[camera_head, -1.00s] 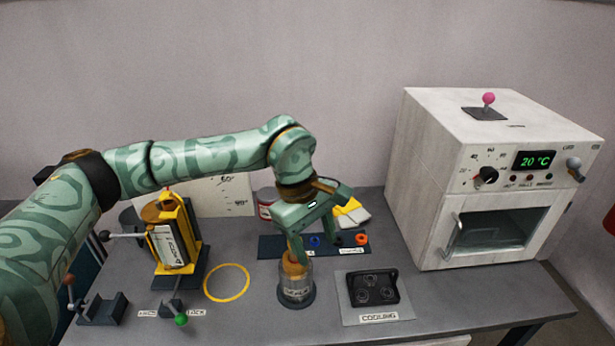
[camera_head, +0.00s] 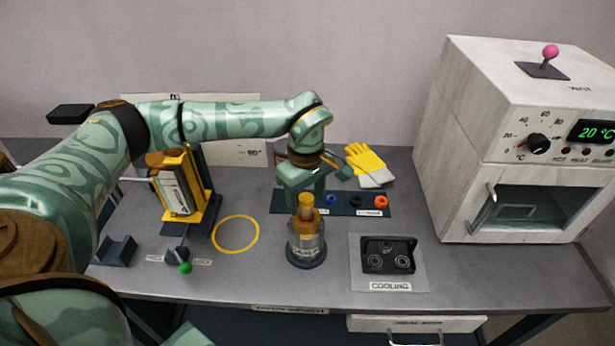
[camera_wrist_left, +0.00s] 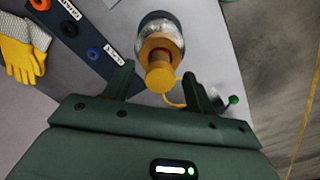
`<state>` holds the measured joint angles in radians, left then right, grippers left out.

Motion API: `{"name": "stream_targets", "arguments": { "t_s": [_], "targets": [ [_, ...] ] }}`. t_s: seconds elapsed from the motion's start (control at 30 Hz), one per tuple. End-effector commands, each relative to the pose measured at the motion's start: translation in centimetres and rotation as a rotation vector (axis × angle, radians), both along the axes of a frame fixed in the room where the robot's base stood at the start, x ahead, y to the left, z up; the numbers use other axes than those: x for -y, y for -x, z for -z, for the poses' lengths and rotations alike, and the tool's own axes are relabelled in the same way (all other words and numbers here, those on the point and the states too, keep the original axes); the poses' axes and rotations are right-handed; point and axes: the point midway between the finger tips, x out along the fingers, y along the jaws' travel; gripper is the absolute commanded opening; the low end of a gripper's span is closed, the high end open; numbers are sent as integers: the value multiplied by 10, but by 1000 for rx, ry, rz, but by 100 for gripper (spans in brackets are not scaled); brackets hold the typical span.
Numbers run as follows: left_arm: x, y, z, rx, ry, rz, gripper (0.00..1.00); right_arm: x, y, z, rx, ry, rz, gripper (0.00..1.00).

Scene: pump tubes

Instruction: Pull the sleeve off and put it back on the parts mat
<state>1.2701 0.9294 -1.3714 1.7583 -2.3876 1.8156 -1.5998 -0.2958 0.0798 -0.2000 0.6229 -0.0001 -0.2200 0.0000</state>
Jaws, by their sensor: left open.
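A clear tube in a dark round base (camera_head: 306,248) stands upright at the bench's middle, with a brass-yellow cylindrical piece (camera_head: 306,207) on top. In the left wrist view this yellow piece (camera_wrist_left: 160,75) lies in line with the gap between the fingers, with a reddish band below its top. I cannot tell for sure which part is the sleeve. My left gripper (camera_head: 307,197) is open, just behind the tube's top; I see no grip on it. The parts mat (camera_head: 343,204), dark blue, lies behind and right, holding blue, black and orange rings. My right gripper is out of view.
A cooling plate with a black holder (camera_head: 388,254) stands right of the tube, and an oven (camera_head: 530,150) farther right. Yellow gloves (camera_head: 367,163) lie behind the mat. A yellow-framed press (camera_head: 181,190) stands left. The yellow ring outline (camera_head: 236,234) is empty.

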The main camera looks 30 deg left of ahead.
Motion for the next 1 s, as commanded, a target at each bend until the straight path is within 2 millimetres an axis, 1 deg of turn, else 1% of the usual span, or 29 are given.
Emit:
{"name": "stream_targets", "arguments": {
  "t_s": [0.03, 0.1, 0.2, 0.3, 0.53, 0.57, 0.6, 0.67, 0.7, 0.73, 0.77, 0.8, 0.87, 0.9, 1.0],
  "targets": [
    [0, 0, 10, -3, 1, -1, 56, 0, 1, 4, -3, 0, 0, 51],
    [0, 0, 19, -3, 1, -1, 56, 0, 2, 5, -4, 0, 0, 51],
    [0, 0, 26, -1, 1, -1, 56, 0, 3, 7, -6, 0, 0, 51],
    [0, 0, 29, 0, 0, -1, 56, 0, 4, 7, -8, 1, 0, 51],
    [0, 0, 29, 1, 0, -1, 56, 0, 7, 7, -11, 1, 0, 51],
    [0, 0, 29, 1, 0, -1, 53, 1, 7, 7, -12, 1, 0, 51],
    [0, 0, 29, 1, 1, -1, 42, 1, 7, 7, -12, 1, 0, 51],
    [0, 0, 29, 1, 1, -1, 25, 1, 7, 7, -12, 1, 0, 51],
    [0, 0, 29, 1, 1, -1, 14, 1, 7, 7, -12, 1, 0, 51],
    [0, 0, 29, 1, 1, -1, 6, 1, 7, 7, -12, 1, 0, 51],
    [0, 0, 29, 1, 1, -1, 5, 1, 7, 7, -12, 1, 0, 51],
    [0, 0, 29, 0, 1, -1, 27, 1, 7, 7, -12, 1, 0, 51],
    [0, 0, 29, 0, 1, -1, 10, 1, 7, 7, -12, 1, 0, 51],
    [0, 0, 29, 0, 1, -1, 0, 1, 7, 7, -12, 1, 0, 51],
    [0, 0, 29, 0, 1, 0, 0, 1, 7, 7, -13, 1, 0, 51]
  ]
}}
